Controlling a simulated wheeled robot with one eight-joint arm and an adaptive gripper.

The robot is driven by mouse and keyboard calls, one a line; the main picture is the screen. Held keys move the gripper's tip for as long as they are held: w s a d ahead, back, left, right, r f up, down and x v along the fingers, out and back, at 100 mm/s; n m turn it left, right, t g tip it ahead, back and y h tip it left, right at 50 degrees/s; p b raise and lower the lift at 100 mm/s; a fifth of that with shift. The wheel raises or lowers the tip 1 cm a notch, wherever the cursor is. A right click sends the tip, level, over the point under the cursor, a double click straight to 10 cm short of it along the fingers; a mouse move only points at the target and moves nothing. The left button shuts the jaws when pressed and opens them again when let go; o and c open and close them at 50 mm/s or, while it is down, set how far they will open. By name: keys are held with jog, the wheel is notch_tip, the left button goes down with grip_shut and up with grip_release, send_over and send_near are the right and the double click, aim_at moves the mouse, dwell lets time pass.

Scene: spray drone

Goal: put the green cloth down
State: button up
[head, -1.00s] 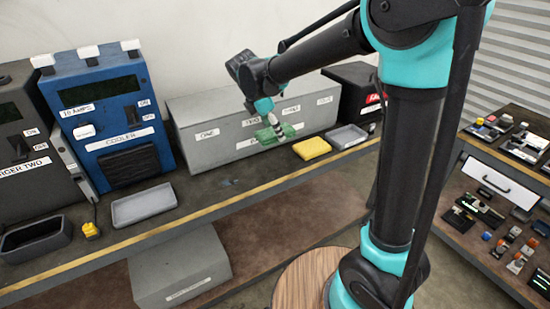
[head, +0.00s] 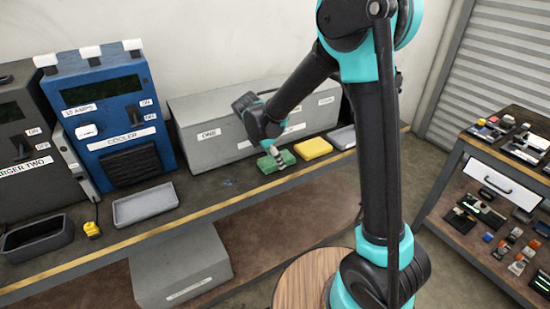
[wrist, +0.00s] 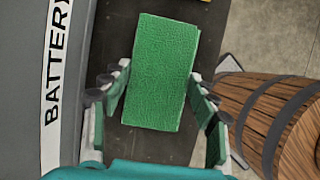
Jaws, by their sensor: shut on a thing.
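The green cloth (head: 267,165) is a folded rectangular pad at the bench top in the head view, just left of a yellow pad (head: 313,148). My gripper (head: 275,158) is over it, pointing down, and is shut on it. In the wrist view the cloth (wrist: 165,65) lies lengthwise between the two fingers, over the dark bench surface. I cannot tell whether its underside touches the bench.
A long grey box (head: 210,115) stands behind the cloth. A grey tray (head: 342,137) is beyond the yellow pad. Another grey tray (head: 146,205) lies at left before the blue cooler unit (head: 115,120). The bench between that tray and the cloth is mostly clear.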

jog(key=shift+f, duration=0.1)
jog(key=o, duration=1.1)
jog(key=v, duration=1.2)
jog(key=s+d+f+m+y, duration=0.1)
jog(key=s+d+f+m, duration=0.2)
jog(key=d+m, duration=0.45)
jog(key=s+d+f+m+y, duration=0.1)
jog(key=s+d+f+m, duration=0.3)
jog(key=d, duration=0.7)
jog(key=s+d+f+m, duration=0.1)
jog(key=s+d+m, duration=0.2)
jog(key=m, duration=0.1)
jog(key=s+d+f+m+t+y, duration=0.1)
jog(key=s+d+f+m, duration=0.1)
jog(key=m, duration=0.3)
jog(key=s+d+f+m, duration=0.1)
jog(key=s+d+m, duration=0.3)
jog(key=shift+s+d+f+t+y, duration=0.2)
jog(key=shift+d+f+t+y, duration=0.1)
jog(key=shift+d+y, duration=0.1)
